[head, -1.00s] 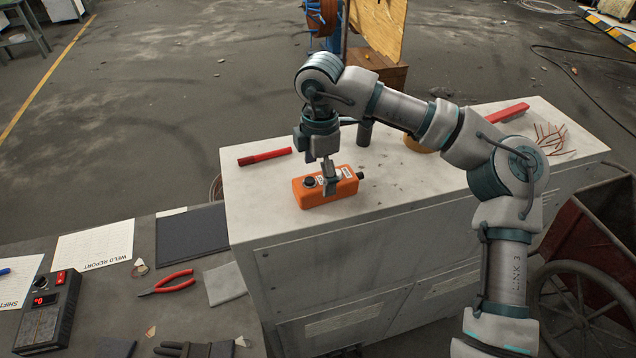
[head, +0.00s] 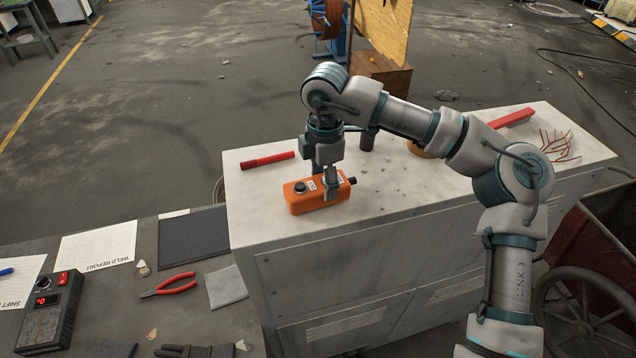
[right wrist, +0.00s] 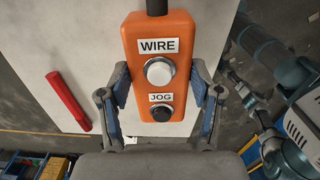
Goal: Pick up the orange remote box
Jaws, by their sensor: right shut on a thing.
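The orange remote box (head: 306,199) is at the top of the grey cabinet (head: 400,200), near its left end. In the right wrist view the box (right wrist: 186,40) shows a white button labelled WIRE and a black button labelled JOG. My right gripper (head: 331,190) comes down over the box, with one finger on each long side. In the right wrist view the fingers (right wrist: 163,100) are closed against its sides. I cannot tell if the box is clear of the surface. My left gripper is not in view.
A red stick-like object (head: 267,161) lies left of the box, and another red bar (head: 511,118) is at the far right. Copper wires (head: 556,146) lie at the right end. A lower bench at left holds red pliers (head: 168,284) and a control box (head: 49,315).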

